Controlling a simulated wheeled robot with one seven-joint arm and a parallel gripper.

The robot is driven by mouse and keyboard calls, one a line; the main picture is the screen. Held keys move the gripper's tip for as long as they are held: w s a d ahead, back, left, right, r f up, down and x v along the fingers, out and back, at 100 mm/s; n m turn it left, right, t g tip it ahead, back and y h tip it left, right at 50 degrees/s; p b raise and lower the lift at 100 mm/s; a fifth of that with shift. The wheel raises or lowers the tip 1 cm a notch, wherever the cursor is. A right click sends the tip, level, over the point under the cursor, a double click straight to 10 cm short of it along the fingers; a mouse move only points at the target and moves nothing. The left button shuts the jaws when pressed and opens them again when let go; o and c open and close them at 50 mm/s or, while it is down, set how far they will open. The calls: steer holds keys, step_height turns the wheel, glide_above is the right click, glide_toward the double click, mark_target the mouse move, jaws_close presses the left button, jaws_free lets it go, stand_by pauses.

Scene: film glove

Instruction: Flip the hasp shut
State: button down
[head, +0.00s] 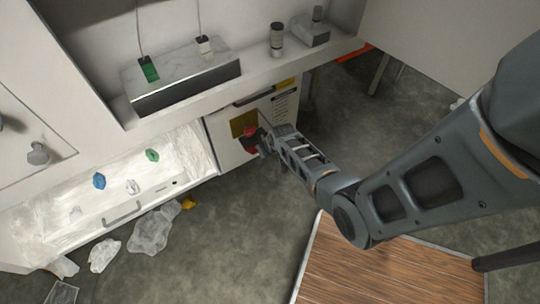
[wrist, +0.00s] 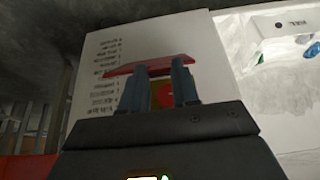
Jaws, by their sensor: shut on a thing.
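The red hasp (head: 250,131) is on the front of a white cabinet (head: 222,140), beside a yellow panel (head: 241,122). My gripper (head: 264,143) is at the hasp, and its wrist hides part of it in the head view. In the wrist view the hasp shows as a red bar (wrist: 118,71) across the fingertips of my gripper (wrist: 159,68). The two fingers stand a little apart, with red and yellow between them. My gripper is shut on the hasp. I cannot tell the hasp's exact angle to the cabinet face.
An open, lit tray (head: 80,200) with plastic film and small coloured pieces is left of the cabinet. Crumpled film (head: 150,232) lies on the floor. A shelf (head: 185,80) above holds several items. A wooden-topped surface (head: 380,262) is at the lower right.

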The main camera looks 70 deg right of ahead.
steer(key=w+d+r+b, duration=0.3)
steer(key=w+d, duration=0.3)
steer(key=w, duration=0.2)
steer(key=shift+w+d+r, duration=0.2)
steer(key=shift+r, duration=0.45)
steer(key=c, duration=1.2)
jaws_free()
steer(key=o, duration=0.4)
steer(key=shift+s+a+f, duration=0.1)
steer(key=shift+c, duration=0.2)
steer(key=p+v, duration=0.2)
steer(key=v, duration=0.5)
steer(key=shift+r, duration=0.4)
